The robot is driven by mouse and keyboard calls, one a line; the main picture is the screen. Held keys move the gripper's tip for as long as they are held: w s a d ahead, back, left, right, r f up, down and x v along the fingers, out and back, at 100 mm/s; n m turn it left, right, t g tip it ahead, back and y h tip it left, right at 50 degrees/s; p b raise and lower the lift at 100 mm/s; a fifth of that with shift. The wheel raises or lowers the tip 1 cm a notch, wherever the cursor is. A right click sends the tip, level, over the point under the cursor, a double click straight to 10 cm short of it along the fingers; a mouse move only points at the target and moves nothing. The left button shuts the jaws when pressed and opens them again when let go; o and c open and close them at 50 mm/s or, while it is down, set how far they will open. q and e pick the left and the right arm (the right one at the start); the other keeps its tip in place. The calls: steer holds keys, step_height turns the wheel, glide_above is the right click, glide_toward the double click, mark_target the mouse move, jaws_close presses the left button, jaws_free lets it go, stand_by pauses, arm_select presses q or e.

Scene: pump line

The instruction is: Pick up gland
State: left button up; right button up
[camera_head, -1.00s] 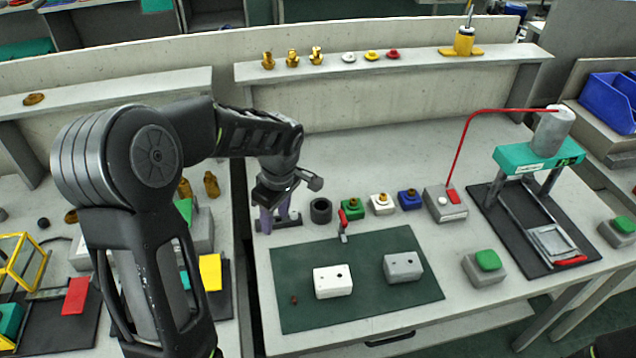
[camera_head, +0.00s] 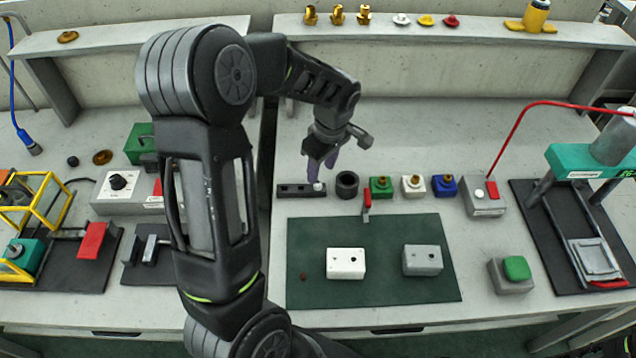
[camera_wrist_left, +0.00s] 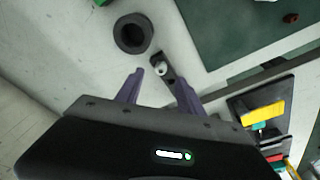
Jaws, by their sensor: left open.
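A small pale, rounded piece (camera_head: 318,186), which looks like the gland, sits at the right end of a black rack (camera_head: 291,190) with dark holes. In the left wrist view the piece (camera_wrist_left: 160,70) shows between my fingertips, on the black rack (camera_wrist_left: 178,90). My left gripper (camera_head: 322,165) is open, with purple fingers pointing down just above and behind the piece; it also shows in the left wrist view (camera_wrist_left: 160,79). The fingers look empty, and I cannot tell whether they touch the piece. My right gripper is not in view.
A black ring (camera_head: 347,184) stands close to the right of the rack. Green (camera_head: 381,188), white (camera_head: 413,187) and blue (camera_head: 444,187) blocks with brass tops follow. A red toggle clamp (camera_head: 367,201) stands at the green mat's (camera_head: 385,285) back edge. Brass fittings (camera_head: 337,14) line the shelf.

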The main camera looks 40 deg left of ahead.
mark_target(318, 183)
arm_select(q)
steer(key=f+p, duration=0.1)
steer(key=f, duration=0.1)
steer(key=a+f, duration=0.1)
steer(key=f, duration=0.1)
steer(key=shift+s+f+p, duration=0.1)
steer(key=shift+f+p, duration=0.25)
steer(key=shift+p, duration=0.05)
steer(key=shift+f, duration=0.25)
steer(key=shift+c, duration=0.2)
jaws_close()
stand_by(0.4)
